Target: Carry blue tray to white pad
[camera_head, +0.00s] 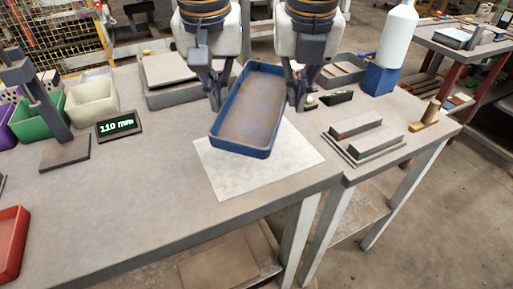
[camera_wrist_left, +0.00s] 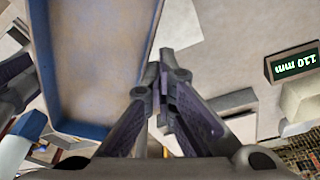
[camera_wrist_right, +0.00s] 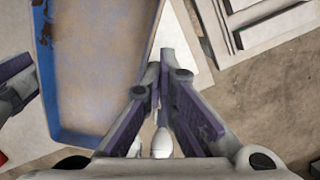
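The blue tray (camera_head: 250,110) is empty and hangs between my two grippers, over the white pad (camera_head: 250,178) and past its far edge. It looks slightly raised and turned relative to the pad, though the gap is hard to judge. My left gripper (camera_head: 216,104) is shut on the tray's left wall; its fingers (camera_wrist_left: 160,82) meet at the rim in the left wrist view. My right gripper (camera_head: 298,104) is shut on the right wall, and its fingers (camera_wrist_right: 157,84) meet at the rim in the right wrist view. The tray hides the pad's middle and far part.
A grey tray (camera_head: 172,98) stands behind on the left. A 110 mm display (camera_head: 119,125) and coloured bins are further left. A grey fixture with two bars (camera_head: 362,138) is right of the pad. The table's front edge is close to the pad.

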